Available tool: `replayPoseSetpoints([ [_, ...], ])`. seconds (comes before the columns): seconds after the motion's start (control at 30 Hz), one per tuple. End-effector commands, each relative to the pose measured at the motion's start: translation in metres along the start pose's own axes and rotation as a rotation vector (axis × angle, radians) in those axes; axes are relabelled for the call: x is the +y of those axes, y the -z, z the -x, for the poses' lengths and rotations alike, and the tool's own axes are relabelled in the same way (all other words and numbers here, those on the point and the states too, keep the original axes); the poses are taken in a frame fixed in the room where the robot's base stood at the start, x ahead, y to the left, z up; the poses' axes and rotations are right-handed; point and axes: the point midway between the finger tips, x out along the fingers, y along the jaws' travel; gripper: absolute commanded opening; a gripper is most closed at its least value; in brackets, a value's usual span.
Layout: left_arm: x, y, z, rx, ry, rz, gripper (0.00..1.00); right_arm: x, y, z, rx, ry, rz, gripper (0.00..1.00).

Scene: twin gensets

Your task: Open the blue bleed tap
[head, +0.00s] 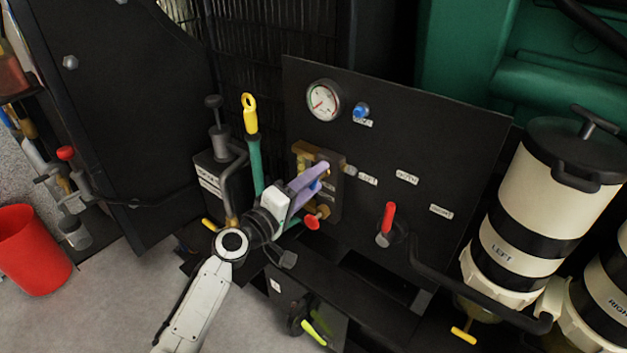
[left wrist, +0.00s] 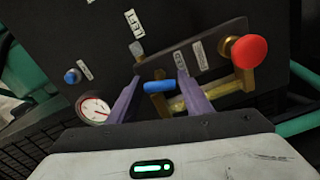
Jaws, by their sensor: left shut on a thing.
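The blue bleed tap (left wrist: 158,86) shows in the left wrist view as a short blue handle beside brass fittings. My left gripper (left wrist: 160,84) has its two purple fingers on either side of the blue handle and is shut on it. In the head view my left gripper (head: 316,178) reaches in from the lower left to the brass block (head: 304,149) on the black panel (head: 420,135). There the fingers hide most of the tap, and I cannot tell how far its handle is turned. My right gripper is not in view.
A red knob (head: 312,222) sits just below the fingers. The gauge (head: 323,100) and a blue knob (head: 361,110) are above, the red lever (head: 388,217) to the right. A hand pump (head: 220,150) and a yellow-topped green dipstick (head: 251,115) stand left. The LEFT filter (head: 525,200) stands right.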

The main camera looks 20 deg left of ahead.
Motion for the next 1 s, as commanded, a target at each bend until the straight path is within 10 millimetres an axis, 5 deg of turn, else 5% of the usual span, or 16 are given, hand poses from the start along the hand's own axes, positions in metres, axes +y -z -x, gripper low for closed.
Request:
replayPoseSetpoints([
  [0.6, -0.001, 0.000, 0.000, 0.000, 0.002, 0.546, 0.23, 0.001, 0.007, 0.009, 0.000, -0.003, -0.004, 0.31],
  [1.0, -0.001, 0.000, 0.000, 0.000, 0.001, 0.720, 0.23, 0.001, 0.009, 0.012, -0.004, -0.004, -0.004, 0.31],
])
